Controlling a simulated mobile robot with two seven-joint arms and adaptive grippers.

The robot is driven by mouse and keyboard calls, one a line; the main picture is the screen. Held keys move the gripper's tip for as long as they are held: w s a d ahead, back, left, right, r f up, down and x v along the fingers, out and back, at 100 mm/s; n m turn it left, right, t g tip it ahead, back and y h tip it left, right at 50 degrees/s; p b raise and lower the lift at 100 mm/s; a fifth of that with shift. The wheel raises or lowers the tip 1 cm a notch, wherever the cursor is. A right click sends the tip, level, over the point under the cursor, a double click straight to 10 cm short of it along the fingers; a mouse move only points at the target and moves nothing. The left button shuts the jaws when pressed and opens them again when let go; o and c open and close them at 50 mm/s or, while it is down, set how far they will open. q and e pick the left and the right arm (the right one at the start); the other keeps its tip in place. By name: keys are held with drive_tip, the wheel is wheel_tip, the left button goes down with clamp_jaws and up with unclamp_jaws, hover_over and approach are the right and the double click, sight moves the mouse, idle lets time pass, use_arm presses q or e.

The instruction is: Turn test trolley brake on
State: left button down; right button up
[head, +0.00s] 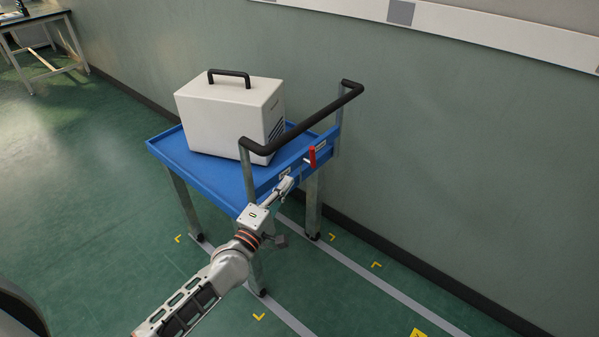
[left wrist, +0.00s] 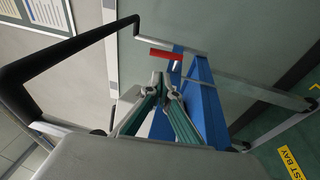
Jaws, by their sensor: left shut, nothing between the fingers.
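The test trolley has a blue tray top (head: 215,178) on grey legs, with a black push handle (head: 310,118) at its near right end. The handle also shows in the left wrist view (left wrist: 68,50). A red brake lever (head: 312,156) stands out from the blue end panel and points up in the head view. It also shows in the left wrist view (left wrist: 166,54), beyond the fingertips. My left gripper (head: 288,182) is shut and empty, close to the end panel, to the left of and below the lever. Its fingers also show in the left wrist view (left wrist: 165,84), apart from the lever.
A white case (head: 225,115) with a black handle stands on the tray. The green wall (head: 430,130) is close behind the trolley. Grey lines and yellow marks (head: 376,265) lie on the green floor. A table (head: 35,40) stands far left. The floor at left is clear.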

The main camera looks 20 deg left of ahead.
use_arm(q)
drive_tip(key=b, duration=0.1)
approach(302, 160)
drive_tip(key=w+d+r, duration=0.3)
drive_tip(key=w+r, duration=0.1)
drive_tip(key=r, duration=0.1)
drive_tip(key=shift+w, duration=0.4)
use_arm(e)
drive_tip(key=shift+w+a+r, duration=0.15)
drive_tip(key=shift+w+a, duration=0.05)
drive_tip(key=shift+a, duration=0.15)
use_arm(q)
drive_tip(key=shift+d, duration=0.1)
drive_tip(key=shift+w+r, duration=0.1)
use_arm(e)
drive_tip(key=shift+d, duration=0.1)
